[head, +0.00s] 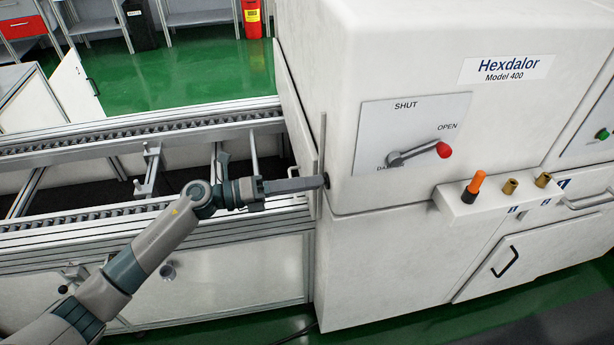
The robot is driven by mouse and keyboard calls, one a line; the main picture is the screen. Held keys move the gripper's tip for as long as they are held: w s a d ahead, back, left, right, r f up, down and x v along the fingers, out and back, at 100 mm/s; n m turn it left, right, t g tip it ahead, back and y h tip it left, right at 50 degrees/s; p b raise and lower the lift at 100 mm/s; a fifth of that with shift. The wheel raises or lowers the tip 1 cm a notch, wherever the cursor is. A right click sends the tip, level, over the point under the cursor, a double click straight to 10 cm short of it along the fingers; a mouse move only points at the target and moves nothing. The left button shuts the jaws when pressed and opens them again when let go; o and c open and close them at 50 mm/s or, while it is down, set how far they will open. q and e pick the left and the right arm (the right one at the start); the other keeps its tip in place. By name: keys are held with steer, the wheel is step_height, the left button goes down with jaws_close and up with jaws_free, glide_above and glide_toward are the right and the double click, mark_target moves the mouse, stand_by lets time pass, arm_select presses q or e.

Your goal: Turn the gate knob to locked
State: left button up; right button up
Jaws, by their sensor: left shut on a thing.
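My left gripper (318,183) reaches right from its arm to the front left edge of the white machine. Its long grey fingers are shut on a small dark knob (327,180) beside a thin upright plate (322,140). The fingers cover much of the knob, so I cannot tell which way it is turned. No locked or unlocked marking is readable there. My right gripper is not in view.
The machine (400,60) carries a panel with a red-ended lever (444,150) pointing toward OPEN. A ledge right of it holds an orange-handled piece (475,183) and brass fittings (510,186). Conveyor rails (130,128) run left; green floor is open behind.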

arm_select(q)
steer(key=shift+n+p, duration=2.2)
steer(key=shift+n, duration=1.2)
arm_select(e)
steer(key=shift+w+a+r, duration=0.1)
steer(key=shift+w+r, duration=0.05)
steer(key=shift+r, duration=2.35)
arm_select(q)
steer(key=o, duration=1)
steer(key=shift+o, duration=0.2)
steer(key=shift+a, duration=0.1)
arm_select(e)
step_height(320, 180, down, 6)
steer(key=b, duration=0.6)
arm_select(q)
steer(key=v, duration=1.7)
steer(key=shift+b, duration=0.4)
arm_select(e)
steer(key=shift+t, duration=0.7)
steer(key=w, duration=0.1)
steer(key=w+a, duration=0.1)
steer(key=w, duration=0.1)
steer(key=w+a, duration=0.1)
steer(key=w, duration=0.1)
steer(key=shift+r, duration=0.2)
